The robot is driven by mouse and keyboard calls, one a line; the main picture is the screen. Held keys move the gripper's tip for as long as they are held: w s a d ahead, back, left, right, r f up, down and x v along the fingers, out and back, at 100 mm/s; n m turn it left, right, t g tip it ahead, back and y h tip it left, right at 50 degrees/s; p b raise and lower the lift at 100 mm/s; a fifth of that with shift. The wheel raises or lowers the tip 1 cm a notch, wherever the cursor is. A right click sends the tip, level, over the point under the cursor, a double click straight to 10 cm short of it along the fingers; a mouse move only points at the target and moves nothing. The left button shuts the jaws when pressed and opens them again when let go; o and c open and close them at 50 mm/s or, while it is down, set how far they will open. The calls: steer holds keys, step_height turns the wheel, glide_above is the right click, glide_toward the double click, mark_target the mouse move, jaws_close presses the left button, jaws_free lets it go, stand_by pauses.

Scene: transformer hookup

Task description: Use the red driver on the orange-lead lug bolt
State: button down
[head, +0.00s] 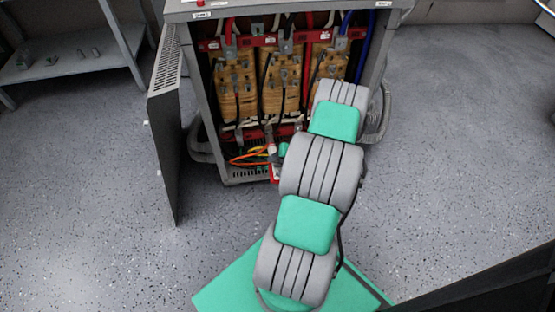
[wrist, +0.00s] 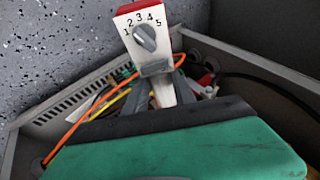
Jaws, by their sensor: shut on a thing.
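The red driver (wrist: 140,32) has a white body, a red end and a dial numbered 1 to 5. My gripper (wrist: 164,92) is shut on it, low in the wrist view's middle. In the head view the driver's red end (head: 275,173) shows at the cabinet's lower front edge, beside my arm. The orange lead (wrist: 117,97) curves behind the driver and my gripper in the wrist view. It also shows low inside the cabinet in the head view (head: 249,158). I cannot make out its lug bolt or the driver's tip; my gripper and the driver cover that area.
The open grey cabinet (head: 190,75) holds several wound coils (head: 236,88), red bars and black, red and blue cables. Its slotted door (head: 164,130) stands open at left. A metal shelf (head: 75,62) is at far left. The speckled floor at right is clear.

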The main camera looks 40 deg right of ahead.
steer(key=shift+w+d+r+b, duration=0.15)
steer(key=shift+w+d+b, duration=0.6)
steer(key=shift+w+b, duration=0.3)
stand_by(2.2)
steer(key=shift+s+a, duration=0.15)
steer(key=shift+s, duration=0.1)
stand_by(0.9)
steer(key=shift+s+a+p, duration=0.5)
steer(key=shift+s+a, duration=0.15)
steer(key=shift+s, duration=0.25)
steer(key=shift+s+a+p, duration=0.5)
steer(key=shift+s+a, duration=0.1)
steer(key=shift+s, duration=0.3)
